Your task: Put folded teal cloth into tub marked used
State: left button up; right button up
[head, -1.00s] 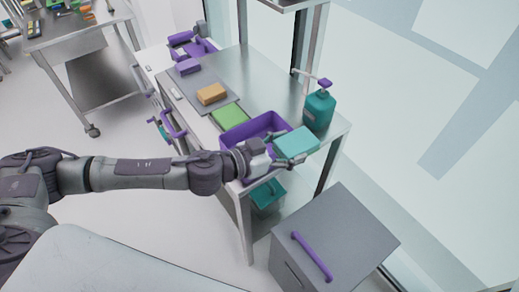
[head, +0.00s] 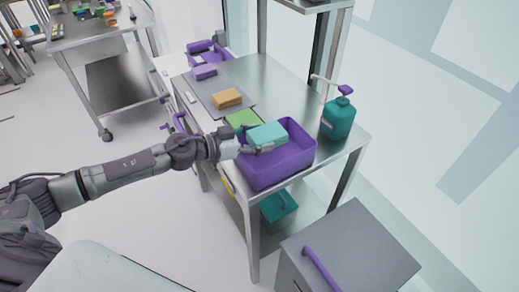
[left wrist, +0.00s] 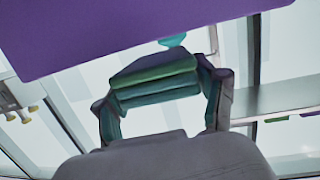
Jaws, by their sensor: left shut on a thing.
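The folded teal cloth (head: 268,133) is held in my left gripper (head: 262,148), which is shut on it. In the head view it overlaps the left rear part of a purple tub (head: 282,172) on the steel table; its height over the rim is hard to judge. No marking on the tub is readable. In the left wrist view the cloth (left wrist: 155,82) sits as stacked layers between the two fingers, and a plain purple surface, likely the tub (left wrist: 110,30), fills the upper left. My right gripper is not in view.
On the steel table (head: 290,83) are a green cloth (head: 240,119), an orange block (head: 228,97), a purple block (head: 204,72) and a teal pump bottle (head: 338,119). A teal container (head: 279,207) is on the lower shelf. A grey cabinet (head: 355,245) stands in front right.

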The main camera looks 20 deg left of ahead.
pick_arm(q)
notch_tip(320, 180, down, 3)
jog(key=shift+r+b, duration=0.1)
jog(key=shift+b, duration=0.25)
